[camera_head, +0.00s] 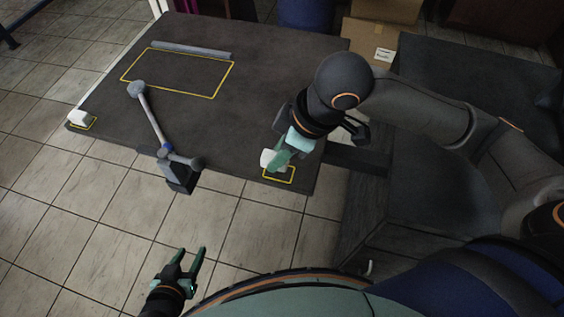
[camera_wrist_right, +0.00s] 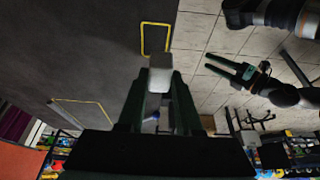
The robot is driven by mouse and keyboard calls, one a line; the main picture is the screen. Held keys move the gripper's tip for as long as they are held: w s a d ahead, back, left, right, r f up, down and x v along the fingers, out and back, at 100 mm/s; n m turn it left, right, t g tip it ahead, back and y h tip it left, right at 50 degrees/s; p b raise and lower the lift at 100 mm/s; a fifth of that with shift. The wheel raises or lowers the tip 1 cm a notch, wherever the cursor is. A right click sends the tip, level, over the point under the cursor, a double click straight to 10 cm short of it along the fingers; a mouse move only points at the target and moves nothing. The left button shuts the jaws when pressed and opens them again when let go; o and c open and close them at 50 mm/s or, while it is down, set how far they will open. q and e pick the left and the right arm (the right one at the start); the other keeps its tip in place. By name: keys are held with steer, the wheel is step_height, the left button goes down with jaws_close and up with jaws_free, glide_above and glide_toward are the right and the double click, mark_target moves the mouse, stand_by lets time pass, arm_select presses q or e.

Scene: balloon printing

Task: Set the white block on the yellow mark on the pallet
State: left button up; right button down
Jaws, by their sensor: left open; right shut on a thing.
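My right gripper (camera_head: 279,158) is shut on a white block (camera_head: 267,157) near the front right corner of the dark pallet (camera_head: 235,110). The yellow mark (camera_head: 279,180), a small outlined square, is at that corner, and the block overlaps its far left part in the head view. In the right wrist view the block (camera_wrist_right: 159,72) shows between the fingertips, with the mark (camera_wrist_right: 155,24) just beyond it. I cannot tell whether the block touches the pallet. My left gripper (camera_head: 191,250) is open and empty over the floor, clear of the pallet.
Another white block (camera_head: 78,117) sits at the pallet's left corner by a second small yellow mark (camera_head: 90,126). A jointed grey rod device (camera_head: 153,124) stands at the front edge. A large yellow rectangle (camera_head: 207,97) and a grey bar (camera_head: 190,49) lie farther back.

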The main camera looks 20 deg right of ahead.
steer(key=shift+w+d+f, duration=0.3)
steer(key=shift+f, duration=0.25)
step_height(320, 180, down, 3)
steer(key=shift+d+r+b, duration=0.1)
steer(key=shift+r+b, duration=0.05)
steer(key=shift+b, duration=0.5)
steer(key=shift+w+f, duration=0.1)
steer(key=shift+f, duration=0.25)
arm_select(q)
steer(key=shift+w+d+f, duration=0.15)
steer(key=shift+w+d, duration=0.1)
steer(key=shift+w, duration=0.05)
arm_select(e)
steer(key=c, duration=0.6)
jaws_free()
arm_select(q)
steer(key=shift+s+f, duration=0.15)
steer(key=shift+f, duration=0.1)
